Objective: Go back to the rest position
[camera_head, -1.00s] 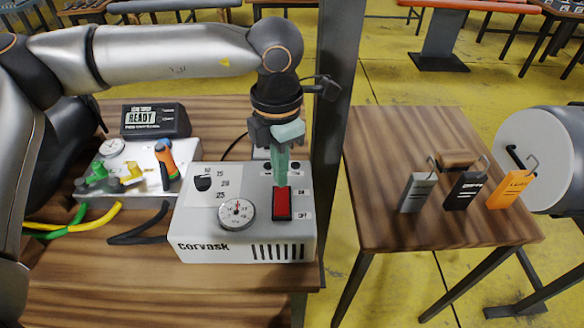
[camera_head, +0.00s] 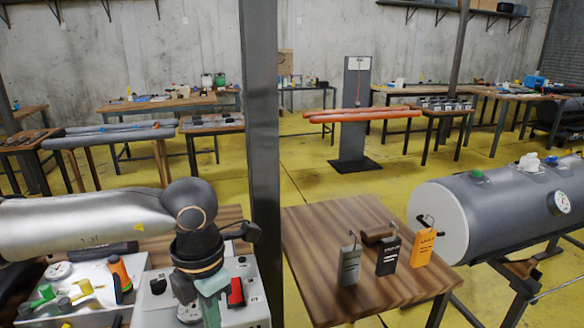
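My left arm comes in from the left and bends down at the lower left. Its gripper (camera_head: 212,312) points down in front of the grey control box (camera_head: 250,314), close to the view's bottom edge. Its greenish fingers look together, with nothing seen between them. The red switch (camera_head: 236,292) on the box shows just right of the fingers, apart from them in the picture. The round dial (camera_head: 189,311) is partly hidden by the gripper. The box's lower front is cut off. My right gripper is not in view.
A dark upright post (camera_head: 262,120) stands right of my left arm. A wooden table (camera_head: 325,248) holds a grey, a black and an orange tag. A large grey tank (camera_head: 495,215) lies at right. Valve unit (camera_head: 85,290) at lower left.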

